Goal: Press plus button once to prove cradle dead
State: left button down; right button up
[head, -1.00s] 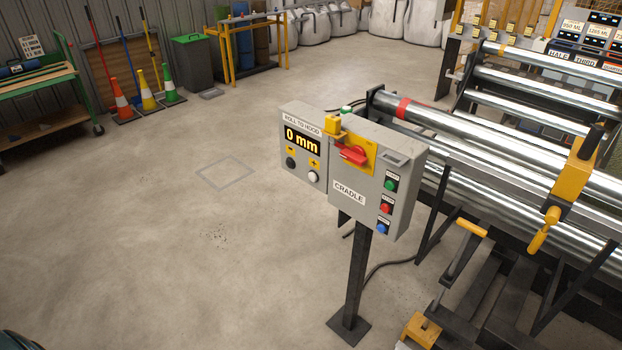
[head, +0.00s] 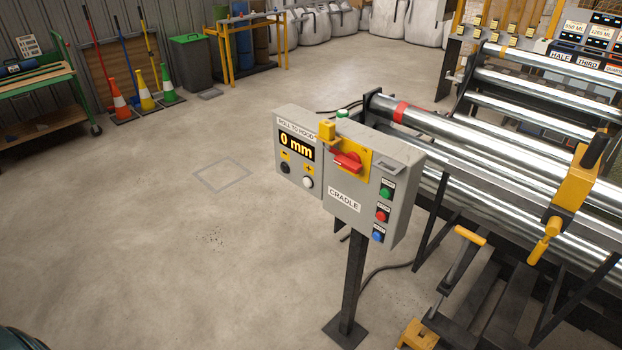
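The grey control box labelled CRADLE (head: 386,157) stands on a dark post (head: 352,282) right of centre. Its left panel has a display (head: 297,146) reading 0 mm. Below the display are a black button (head: 286,168) under a minus mark and a white plus button (head: 308,182) under a plus mark. A red rotary handle (head: 347,162) sits on a yellow plate, with a yellow piece (head: 327,131) beside it. Green (head: 385,193), red (head: 382,214) and blue (head: 378,236) buttons run down the right side. Neither gripper is in view.
The roller cradle (head: 500,150) with metal rollers and yellow-handled parts fills the right side. A black cable (head: 385,268) lies on the floor behind the post. Cones (head: 144,92), a bin (head: 193,62) and a green bench (head: 38,85) stand at the back left. The floor at left is clear.

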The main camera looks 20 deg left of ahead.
aim_at(306, 181)
jog(key=i+l, duration=0.15)
jog(key=i, duration=0.5)
jog(key=i+l, duration=0.15)
jog(key=i, duration=0.45)
jog(key=u, duration=1.55)
